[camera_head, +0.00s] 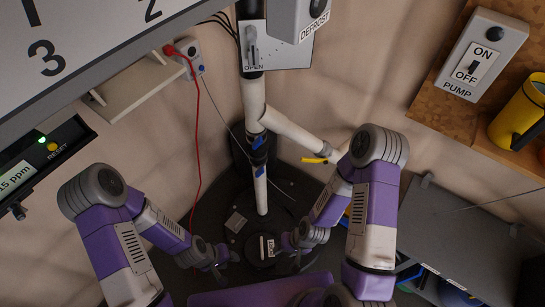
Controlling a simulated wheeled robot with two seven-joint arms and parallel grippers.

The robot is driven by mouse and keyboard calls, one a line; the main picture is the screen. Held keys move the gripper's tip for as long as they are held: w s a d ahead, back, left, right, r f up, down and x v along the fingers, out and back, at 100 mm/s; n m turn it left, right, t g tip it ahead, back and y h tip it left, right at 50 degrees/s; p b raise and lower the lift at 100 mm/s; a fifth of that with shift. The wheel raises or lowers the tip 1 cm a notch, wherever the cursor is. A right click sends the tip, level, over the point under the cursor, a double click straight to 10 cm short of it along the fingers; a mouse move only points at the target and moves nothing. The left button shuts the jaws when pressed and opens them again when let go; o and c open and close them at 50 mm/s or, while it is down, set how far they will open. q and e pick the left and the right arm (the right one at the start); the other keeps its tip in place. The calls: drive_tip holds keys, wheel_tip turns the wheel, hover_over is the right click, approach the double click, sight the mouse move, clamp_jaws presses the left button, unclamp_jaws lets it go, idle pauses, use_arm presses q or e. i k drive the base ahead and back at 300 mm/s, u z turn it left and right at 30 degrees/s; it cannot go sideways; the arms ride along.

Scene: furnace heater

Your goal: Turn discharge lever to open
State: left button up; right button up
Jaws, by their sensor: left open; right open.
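A grey lever (252,48) sits on a pale plate (284,54) at the top centre, above a label reading OPEN. A yellow handle (315,160) sits on the white branching pipe (292,130). I cannot tell for certain which is the discharge lever. My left gripper (222,268) is open and empty at the lower centre, well below both. My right gripper (292,262) is open and empty to its right, near a small labelled upright part (267,246) on the dark round base. The fingers look small and partly merge with the dark floor.
A PUMP switch box (482,55) and a yellow mug (522,112) are at the upper right. A dark cabinet (455,235) stands at the right. A shelf (135,85), a red cable (198,130) and a RESET panel (42,160) are at the left. A DEFROST box (300,20) hangs above.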

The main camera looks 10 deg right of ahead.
sight(325, 161)
drive_tip(key=u, duration=0.55)
drive_tip(key=k, duration=1.05)
drive_tip(key=z, duration=0.9)
drive_tip(key=i, duration=1)
